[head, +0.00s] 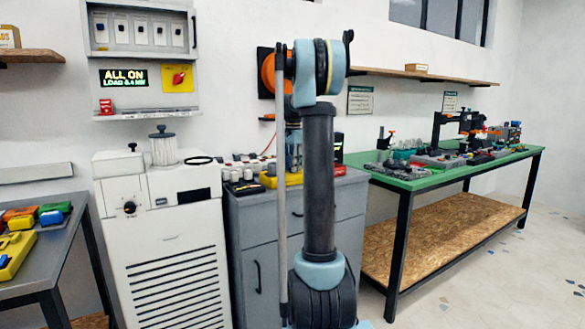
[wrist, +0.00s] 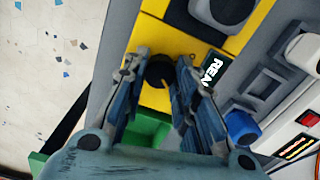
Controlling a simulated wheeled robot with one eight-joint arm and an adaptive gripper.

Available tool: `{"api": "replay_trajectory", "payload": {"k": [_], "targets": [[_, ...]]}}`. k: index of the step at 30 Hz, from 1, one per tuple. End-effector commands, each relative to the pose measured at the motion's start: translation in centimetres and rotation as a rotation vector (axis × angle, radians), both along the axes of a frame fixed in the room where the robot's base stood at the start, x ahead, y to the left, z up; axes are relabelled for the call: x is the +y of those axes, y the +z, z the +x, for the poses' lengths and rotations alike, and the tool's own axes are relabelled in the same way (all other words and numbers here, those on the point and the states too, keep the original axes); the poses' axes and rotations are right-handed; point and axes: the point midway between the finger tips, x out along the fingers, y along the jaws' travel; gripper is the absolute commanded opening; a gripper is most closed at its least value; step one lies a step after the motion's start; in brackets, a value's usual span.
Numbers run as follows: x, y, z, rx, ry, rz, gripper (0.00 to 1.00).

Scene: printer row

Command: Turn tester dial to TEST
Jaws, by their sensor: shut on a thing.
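The yellow tester (wrist: 228,42) lies below my gripper in the wrist view, with a small dark display (wrist: 217,70) whose visible letters read "REA". Its black round dial (wrist: 159,73) sits between my two fingertips. My gripper (wrist: 160,67) is shut on the dial, one finger on each side. The fingers cover parts of the dial's sides, and I cannot read any position marks around it. In the head view the yellow tester (head: 270,181) shows on top of the grey cabinet, mostly hidden behind my arm.
The grey cabinet (head: 258,215) stands between a white machine (head: 165,235) and a green-topped bench (head: 400,182). In the wrist view, a blue knob (wrist: 241,127), grey blocks and a white panel (wrist: 295,140) lie right of the tester. A green box (wrist: 148,129) is below it.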

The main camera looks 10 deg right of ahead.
Motion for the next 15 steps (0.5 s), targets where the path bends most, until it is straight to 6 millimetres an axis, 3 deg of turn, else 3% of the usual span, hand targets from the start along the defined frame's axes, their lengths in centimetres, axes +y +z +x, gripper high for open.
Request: {"api": "replay_trajectory", "payload": {"k": [15], "targets": [[0.16, 0.06, 0.25, -0.004, -0.188, 0.002, 0.02]]}}
